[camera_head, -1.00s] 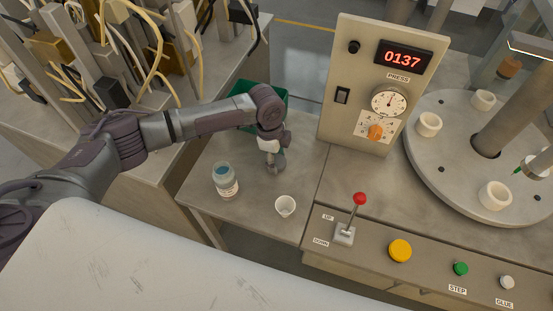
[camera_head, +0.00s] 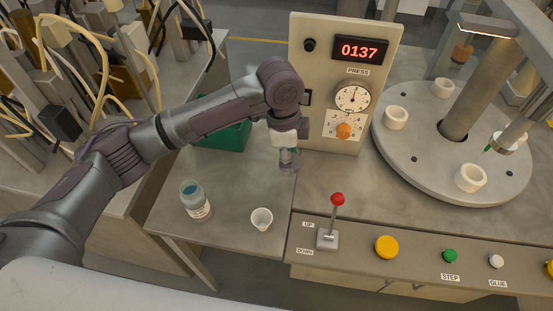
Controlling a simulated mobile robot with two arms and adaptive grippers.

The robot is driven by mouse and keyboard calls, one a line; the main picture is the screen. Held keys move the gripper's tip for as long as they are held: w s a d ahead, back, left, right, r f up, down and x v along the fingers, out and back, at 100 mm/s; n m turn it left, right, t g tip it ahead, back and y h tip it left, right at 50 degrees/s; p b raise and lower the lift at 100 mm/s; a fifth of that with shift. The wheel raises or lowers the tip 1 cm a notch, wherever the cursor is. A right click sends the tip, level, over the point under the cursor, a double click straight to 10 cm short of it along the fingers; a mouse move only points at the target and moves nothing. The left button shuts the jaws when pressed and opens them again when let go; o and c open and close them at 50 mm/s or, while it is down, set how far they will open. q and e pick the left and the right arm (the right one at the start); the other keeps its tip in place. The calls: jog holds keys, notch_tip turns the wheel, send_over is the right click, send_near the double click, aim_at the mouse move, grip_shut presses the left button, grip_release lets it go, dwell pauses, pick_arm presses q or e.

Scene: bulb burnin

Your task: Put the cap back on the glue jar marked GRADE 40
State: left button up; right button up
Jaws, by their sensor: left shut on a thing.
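A glass jar with a pale label (camera_head: 195,202) stands upright at the left front of the table. Its top shows blue, and the label print is too small to read. My left gripper (camera_head: 289,163) points down beside the front of the press panel, behind and to the right of the jar and clear of it. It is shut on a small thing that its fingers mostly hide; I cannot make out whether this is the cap. No loose cap shows on the table. My right gripper is not in view.
A small white cup (camera_head: 262,219) stands right of the jar. A green bin (camera_head: 222,137) is behind my left arm. The press panel (camera_head: 307,75), red-knobbed lever (camera_head: 337,200) and round turntable (camera_head: 405,165) with white cups are to the right. Table between jar and gripper is clear.

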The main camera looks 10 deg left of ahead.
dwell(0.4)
pick_arm(q)
jog(key=s+a+r+n, duration=0.2)
jog(key=s+a+n, duration=0.4)
jog(key=n, duration=0.3)
jog(key=s+a+r+n+t+y, duration=0.1)
jog(key=s+a+r+n, duration=0.1)
jog(key=s+a+n, duration=0.4)
jog(key=shift+a+r+n, duration=0.25)
jog(key=shift+a+n, duration=1.4)
jog(key=shift+n, duration=0.05)
jog(key=shift+s, duration=0.1)
